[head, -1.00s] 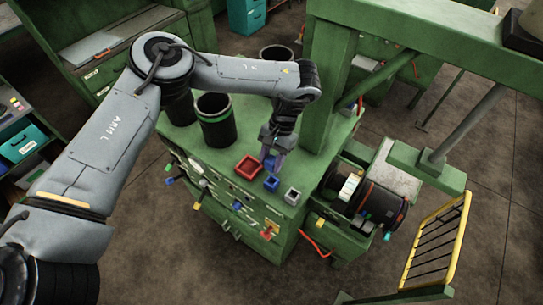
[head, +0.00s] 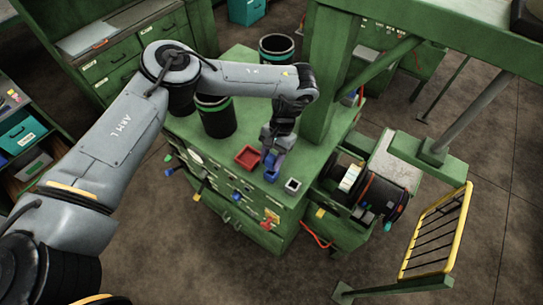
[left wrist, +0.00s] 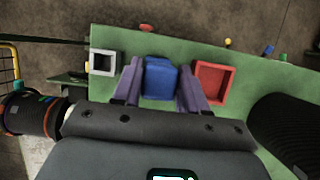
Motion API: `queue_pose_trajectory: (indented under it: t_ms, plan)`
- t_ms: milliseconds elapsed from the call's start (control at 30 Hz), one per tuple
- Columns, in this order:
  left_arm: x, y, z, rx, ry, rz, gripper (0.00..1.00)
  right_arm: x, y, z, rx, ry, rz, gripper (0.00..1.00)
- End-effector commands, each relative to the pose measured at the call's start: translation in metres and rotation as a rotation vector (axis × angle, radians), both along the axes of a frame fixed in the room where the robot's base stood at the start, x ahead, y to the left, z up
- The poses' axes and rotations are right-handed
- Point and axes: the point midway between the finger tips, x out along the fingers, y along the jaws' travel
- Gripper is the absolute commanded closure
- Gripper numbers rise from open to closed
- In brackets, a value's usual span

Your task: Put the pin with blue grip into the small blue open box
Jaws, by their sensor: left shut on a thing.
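My left gripper (head: 269,160) is low over the green cabinet top, shut on a blue piece that looks like the blue grip of the pin (head: 270,159). In the left wrist view a blue shape (left wrist: 160,78) fills the gap between the two purple-grey fingers (left wrist: 159,88). There I cannot tell grip from box. The small blue open box (head: 271,176) is right below the fingertips in the head view, between a red box and a grey box. Whether the pin is inside the box is hidden. My right gripper is not in view.
The red open box (head: 248,156) stands left of the blue one, the grey open box (head: 293,185) right of it. A black bin (head: 215,115) stands behind left. A green post (head: 322,90) rises close behind right. Coloured handles stick out of the cabinet's front.

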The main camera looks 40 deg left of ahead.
Motion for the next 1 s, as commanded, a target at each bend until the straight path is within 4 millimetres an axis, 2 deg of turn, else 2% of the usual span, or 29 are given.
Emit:
queue_pose_trajectory:
  t_ms: [500,1000]
  plan:
    - [0.000,0.000,-0.026,0.000,0.000,0.000,0.89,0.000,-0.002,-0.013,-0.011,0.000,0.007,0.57]
    - [0.000,0.000,-0.036,0.000,0.000,0.000,0.89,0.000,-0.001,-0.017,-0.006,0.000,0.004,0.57]
